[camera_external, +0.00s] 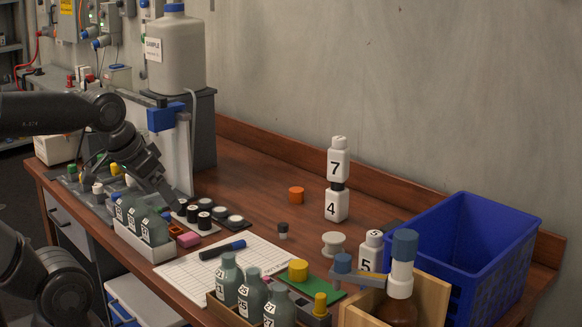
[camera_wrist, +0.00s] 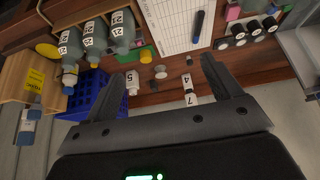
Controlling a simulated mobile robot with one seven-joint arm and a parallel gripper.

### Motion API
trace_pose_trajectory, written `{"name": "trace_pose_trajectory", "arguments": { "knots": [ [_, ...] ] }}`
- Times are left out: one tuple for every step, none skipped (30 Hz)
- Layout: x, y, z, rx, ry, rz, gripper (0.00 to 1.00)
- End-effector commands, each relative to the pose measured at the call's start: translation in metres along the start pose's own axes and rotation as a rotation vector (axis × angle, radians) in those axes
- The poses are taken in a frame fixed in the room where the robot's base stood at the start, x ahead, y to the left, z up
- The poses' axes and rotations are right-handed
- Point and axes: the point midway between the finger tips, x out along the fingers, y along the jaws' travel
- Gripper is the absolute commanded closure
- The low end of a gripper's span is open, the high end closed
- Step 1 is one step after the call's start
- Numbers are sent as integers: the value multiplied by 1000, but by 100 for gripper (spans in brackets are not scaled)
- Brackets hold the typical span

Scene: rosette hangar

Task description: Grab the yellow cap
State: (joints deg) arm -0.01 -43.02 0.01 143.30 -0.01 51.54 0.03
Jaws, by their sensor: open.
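A yellow cap (camera_external: 298,270) sits on a green card (camera_external: 318,292) near the front of the workbench, behind the numbered bottles. In the wrist view the yellow cap (camera_wrist: 146,55) shows just beyond the tip of the left finger. My gripper (camera_external: 171,200) is over the left part of the bench, well left of the cap. In the wrist view my gripper (camera_wrist: 170,68) has its fingers wide apart with nothing between them.
Numbered grey bottles (camera_external: 251,298) and a brown bottle with a blue-topped white neck (camera_external: 402,280) stand near the cap. A blue crate (camera_external: 450,245) is at the right. White bottles 7 and 4 (camera_external: 337,180) are stacked behind. A white grid sheet (camera_external: 200,268) lies left of the cap.

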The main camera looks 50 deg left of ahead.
Motion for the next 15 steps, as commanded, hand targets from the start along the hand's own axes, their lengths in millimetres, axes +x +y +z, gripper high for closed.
{"name": "trace_pose_trajectory", "arguments": {
  "knots": [
    [0, 0, 0, 0, 0, 0, 21],
    [0, 0, 0, 0, 0, 0, 24],
    [0, 0, 0, 0, 0, 0, 27],
    [0, 0, 0, 0, 0, 0, 29],
    [0, 0, 0, 0, 0, 0, 32],
    [0, 0, 0, 0, 0, 0, 34],
    [0, 0, 0, 0, 0, 0, 34],
    [0, 0, 0, 0, 0, 0, 34],
    [0, 0, 0, 0, 0, 0, 34],
    [0, 0, 0, 0, 0, 0, 34],
    [0, 0, 0, 0, 0, 0, 34],
    [0, 0, 0, 0, 0, 0, 34],
    [0, 0, -1, 1, -1, 0, 34],
    [1, 1, -2, 3, -2, 0, 34],
    [3, 1, -5, 8, -4, 1, 34]
  ]
}}
